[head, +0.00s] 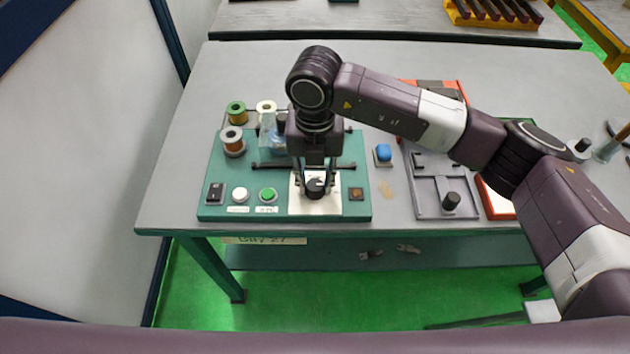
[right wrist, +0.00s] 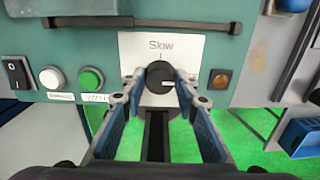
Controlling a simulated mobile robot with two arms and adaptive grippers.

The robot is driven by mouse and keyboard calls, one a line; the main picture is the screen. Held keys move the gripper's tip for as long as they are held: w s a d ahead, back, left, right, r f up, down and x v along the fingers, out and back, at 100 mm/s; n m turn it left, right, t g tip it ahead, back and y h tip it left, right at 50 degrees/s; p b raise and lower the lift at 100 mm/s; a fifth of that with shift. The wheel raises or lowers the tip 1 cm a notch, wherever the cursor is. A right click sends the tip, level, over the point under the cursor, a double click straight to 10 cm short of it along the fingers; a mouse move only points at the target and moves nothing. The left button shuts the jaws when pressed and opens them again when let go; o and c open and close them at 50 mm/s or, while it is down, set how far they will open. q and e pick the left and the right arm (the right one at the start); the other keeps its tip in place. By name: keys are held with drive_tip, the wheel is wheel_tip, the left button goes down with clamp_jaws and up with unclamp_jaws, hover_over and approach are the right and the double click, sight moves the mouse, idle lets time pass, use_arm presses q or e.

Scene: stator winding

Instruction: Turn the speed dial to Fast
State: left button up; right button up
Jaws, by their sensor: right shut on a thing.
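The speed dial (head: 315,188) is a round black knob on a white plate on the green panel's front. My right gripper (head: 315,180) reaches down from above and is shut on the dial, with one finger on each side, as the wrist view also shows (right wrist: 161,84). My left gripper is not in view.
Left of the dial are a green button (head: 268,194), a white button (head: 239,195) and a black rocker switch (head: 215,193). An amber lamp (head: 356,193) is close on the right. Wire spools (head: 233,140) stand behind. A grey tray (head: 430,205) lies further right.

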sight(315, 185)
drive_tip(key=shift+r, duration=0.1)
drive_tip(key=o, duration=1.1)
drive_tip(key=shift+o, duration=0.2)
wheel_tip(315, 185, up, 12)
